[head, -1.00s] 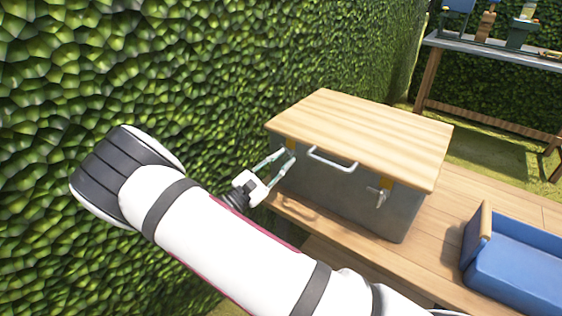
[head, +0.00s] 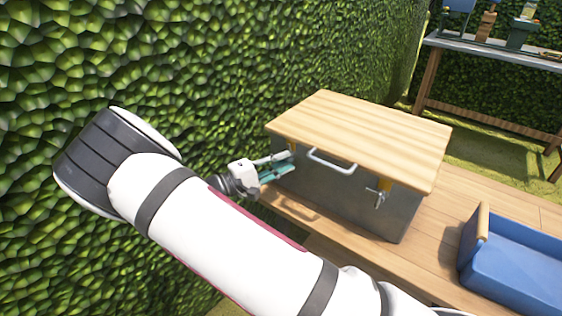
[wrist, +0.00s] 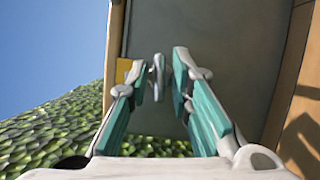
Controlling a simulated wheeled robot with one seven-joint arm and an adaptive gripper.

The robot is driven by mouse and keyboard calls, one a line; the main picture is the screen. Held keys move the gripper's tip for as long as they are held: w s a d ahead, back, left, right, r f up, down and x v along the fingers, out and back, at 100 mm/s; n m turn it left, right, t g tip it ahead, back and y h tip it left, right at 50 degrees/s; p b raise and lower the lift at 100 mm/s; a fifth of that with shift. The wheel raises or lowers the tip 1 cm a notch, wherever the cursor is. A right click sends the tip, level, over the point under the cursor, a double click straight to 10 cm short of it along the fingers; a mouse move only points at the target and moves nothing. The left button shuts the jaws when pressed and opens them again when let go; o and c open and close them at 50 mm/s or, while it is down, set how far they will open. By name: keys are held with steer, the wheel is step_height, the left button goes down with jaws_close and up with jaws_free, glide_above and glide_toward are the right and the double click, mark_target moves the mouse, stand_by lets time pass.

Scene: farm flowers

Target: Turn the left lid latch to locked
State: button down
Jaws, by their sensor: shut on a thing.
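A grey box (head: 345,196) with a wooden lid (head: 362,138) stands on the wooden table. My gripper (head: 290,162) is at the left end of the box front. In the wrist view my gripper (wrist: 163,76) is shut on the left lid latch (wrist: 158,72), a small metal piece between its fingertips. A yellow plate (wrist: 123,69) shows beside the latch. In the head view the fingers mostly hide this latch, so its exact angle is hard to tell. The right lid latch (head: 377,197) is metal, on the right part of the box front, untouched.
A white bar handle (head: 332,161) is fixed at the front edge of the lid, between the latches. A blue crate (head: 515,275) stands on the table at right. A green hedge (head: 120,60) rises close behind my arm. Another table stands at the back right.

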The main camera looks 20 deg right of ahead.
steer(key=shift+m+y, duration=0.3)
steer(key=shift+m, duration=0.3)
steer(key=c, duration=1.6)
jaws_free()
steer(key=shift+c, duration=0.2)
steer(key=shift+r, duration=0.1)
